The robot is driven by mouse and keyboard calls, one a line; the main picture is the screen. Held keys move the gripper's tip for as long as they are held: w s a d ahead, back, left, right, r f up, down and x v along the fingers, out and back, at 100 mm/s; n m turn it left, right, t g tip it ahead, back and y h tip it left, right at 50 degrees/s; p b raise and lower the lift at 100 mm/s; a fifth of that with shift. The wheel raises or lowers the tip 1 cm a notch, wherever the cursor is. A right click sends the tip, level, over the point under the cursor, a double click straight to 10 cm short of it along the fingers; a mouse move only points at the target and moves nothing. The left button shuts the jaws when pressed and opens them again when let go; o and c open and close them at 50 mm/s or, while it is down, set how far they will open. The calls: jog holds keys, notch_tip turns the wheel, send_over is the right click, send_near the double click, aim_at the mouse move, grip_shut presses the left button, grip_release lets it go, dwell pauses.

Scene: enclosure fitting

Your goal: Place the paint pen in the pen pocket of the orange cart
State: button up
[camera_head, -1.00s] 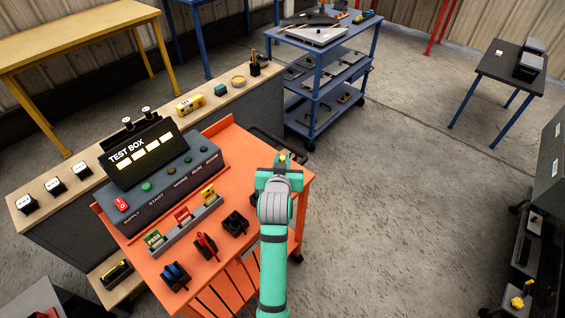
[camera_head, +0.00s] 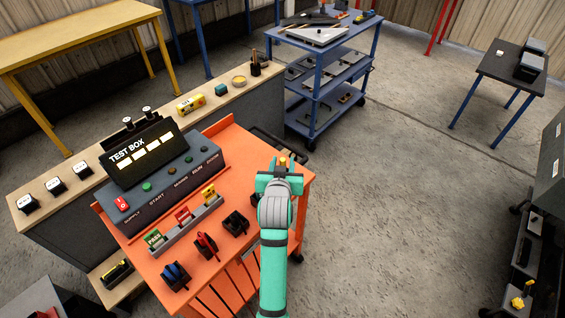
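My gripper (camera_head: 281,167) is over the far right corner of the orange cart (camera_head: 232,143), seen from behind and above. A small orange-yellow piece (camera_head: 283,160) shows upright at its tip; it may be the paint pen, but most of it is hidden. The fingers are mostly hidden by my gripper's body, so I cannot tell whether they grip the piece. I cannot make out the pen pocket clearly. A dark holder on the cart top (camera_head: 256,199) is partly hidden by my arm.
The test box (camera_head: 150,160) stands on the cart's left side. Before it are a card rack (camera_head: 187,225), a red-handled tool (camera_head: 206,244), a blue item (camera_head: 174,275) and a black holder (camera_head: 235,222). A blue shelf cart (camera_head: 318,62) stands beyond.

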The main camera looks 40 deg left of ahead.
jog(key=v, duration=1.1)
jog(key=s+d+f+m+t+h, duration=0.1)
jog(key=s+d+f+m+h, duration=0.1)
jog(key=s+d+f, duration=0.6)
jog(key=s+d+f+m+t+h, duration=0.15)
jog(key=d+f, duration=0.35)
jog(key=d, duration=0.7)
jog(key=s+d+r+m+h, duration=0.1)
jog(key=s+d+h, duration=0.1)
jog(key=s+d, duration=0.3)
jog(key=s+d+r+m+t+h, duration=0.1)
jog(key=s+d, duration=0.5)
jog(key=s, duration=0.7)
jog(key=shift+s+m+h, duration=0.25)
jog(key=shift+m+h, duration=0.1)
jog(key=shift+m, duration=0.1)
jog(key=shift+d, duration=0.1)
